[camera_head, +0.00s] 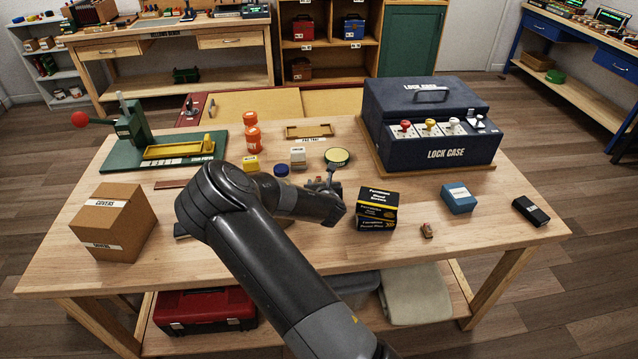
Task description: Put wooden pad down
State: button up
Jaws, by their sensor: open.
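My gripper (327,184) is over the middle of the wooden table, just in front of the round tin. It is small in this view and partly hidden by my own arm; its jaws look open. A small reddish-brown piece shows beside the fingertips, too small to tell whether it is the wooden pad or whether it touches them. Another small brown piece with some red (427,230) lies apart, right of the black-and-yellow boxes. A shallow tan tray (309,131) with a white label lies at the table's back; its bed looks empty.
A lock case (428,120) stands back right, a green press (135,130) back left, a carton (112,222) front left. The front right tabletop is mostly clear.

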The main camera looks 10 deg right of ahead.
jog(key=shift+w, duration=0.1)
grip_shut()
dwell(0.4)
jog(key=shift+r, duration=0.1)
